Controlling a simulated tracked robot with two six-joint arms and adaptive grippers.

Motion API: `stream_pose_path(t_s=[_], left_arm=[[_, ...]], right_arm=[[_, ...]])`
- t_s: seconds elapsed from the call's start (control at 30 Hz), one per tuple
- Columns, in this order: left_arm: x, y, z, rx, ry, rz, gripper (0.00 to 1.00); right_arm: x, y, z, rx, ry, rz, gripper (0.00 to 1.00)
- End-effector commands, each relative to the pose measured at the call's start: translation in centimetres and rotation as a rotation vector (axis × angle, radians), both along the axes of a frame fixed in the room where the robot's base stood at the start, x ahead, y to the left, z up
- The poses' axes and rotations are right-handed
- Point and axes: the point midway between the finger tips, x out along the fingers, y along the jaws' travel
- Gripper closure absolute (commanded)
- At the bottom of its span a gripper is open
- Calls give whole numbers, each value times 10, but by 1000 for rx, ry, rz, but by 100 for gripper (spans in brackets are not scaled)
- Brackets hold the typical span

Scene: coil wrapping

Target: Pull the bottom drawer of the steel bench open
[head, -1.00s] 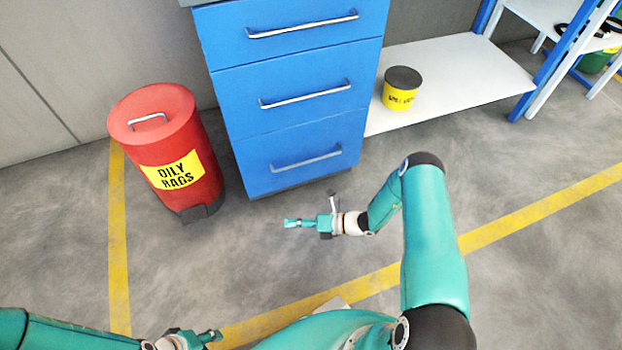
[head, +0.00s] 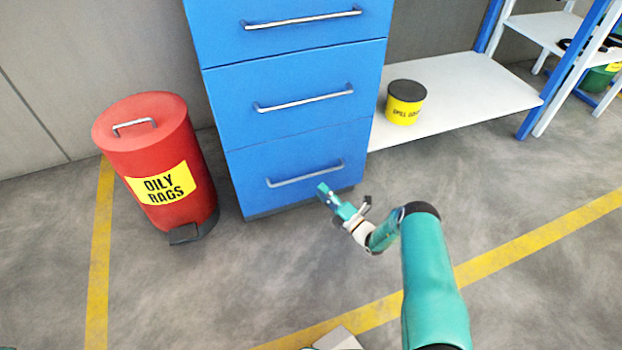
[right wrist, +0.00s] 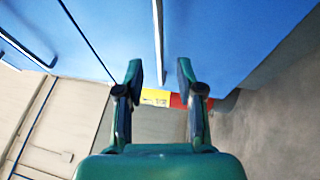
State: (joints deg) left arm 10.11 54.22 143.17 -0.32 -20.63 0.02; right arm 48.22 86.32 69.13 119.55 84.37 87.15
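The blue bottom drawer (head: 295,155) of the steel bench is shut, flush with the drawers above. Its silver bar handle (head: 305,175) runs across its front. My right gripper (head: 322,187) is just in front of and slightly below the handle's right part. In the right wrist view the two fingers are apart with an empty gap (right wrist: 160,78). The handle (right wrist: 158,40) appears as an upright bar lined up with that gap, ahead of the fingertips. I cannot tell whether they touch. My left gripper is out of view.
A red OILY RAGS bin (head: 160,165) with a pedal stands left of the bench. A yellow tub (head: 404,103) with a dark lid sits on the low white shelf (head: 460,95) at right. The floor in front of the drawers is clear apart from my arm.

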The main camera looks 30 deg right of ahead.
Motion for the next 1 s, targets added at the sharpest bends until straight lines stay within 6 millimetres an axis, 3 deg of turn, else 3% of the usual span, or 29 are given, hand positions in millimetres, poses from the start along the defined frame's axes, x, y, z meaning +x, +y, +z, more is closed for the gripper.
stream_pose_path(t_s=[0.2,0.4,0.8,0.87,1.0], left_arm=[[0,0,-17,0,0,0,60],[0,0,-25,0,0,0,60],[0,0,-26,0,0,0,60],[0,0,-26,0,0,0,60],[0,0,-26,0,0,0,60]], right_arm=[[44,8,6,-4,-4,1,63],[68,11,11,-2,-1,0,63],[76,12,15,-2,1,-1,63],[76,12,14,-2,1,-1,69],[76,12,14,-2,1,-1,93]])
